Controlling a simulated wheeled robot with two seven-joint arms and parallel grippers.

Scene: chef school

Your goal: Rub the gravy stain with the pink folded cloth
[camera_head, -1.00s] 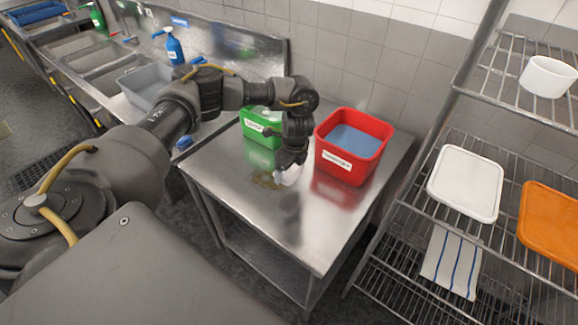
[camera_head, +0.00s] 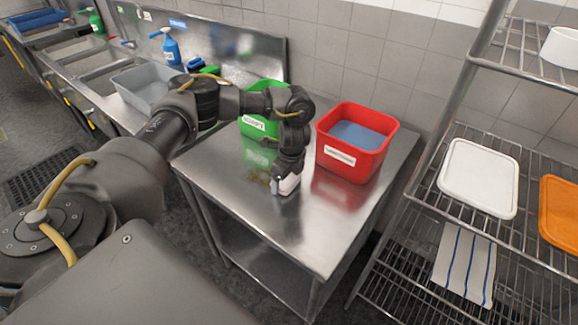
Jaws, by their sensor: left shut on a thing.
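My left gripper (camera_head: 285,179) points down over the steel table (camera_head: 328,225), between the green bin and the table's front edge. It is shut on a small pale folded cloth (camera_head: 290,185), which looks whitish-pink and is mostly hidden by the fingers. The cloth is at or very near the tabletop; I cannot tell if it presses on it. My right gripper is not in view.
A red bin (camera_head: 352,160) with blue contents stands right of the gripper. A green bin (camera_head: 258,126) stands behind it, partly covered by my arm. A wire shelf (camera_head: 430,205) with white and orange lids is at the right. Sinks and a grey tub (camera_head: 143,88) are at the left.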

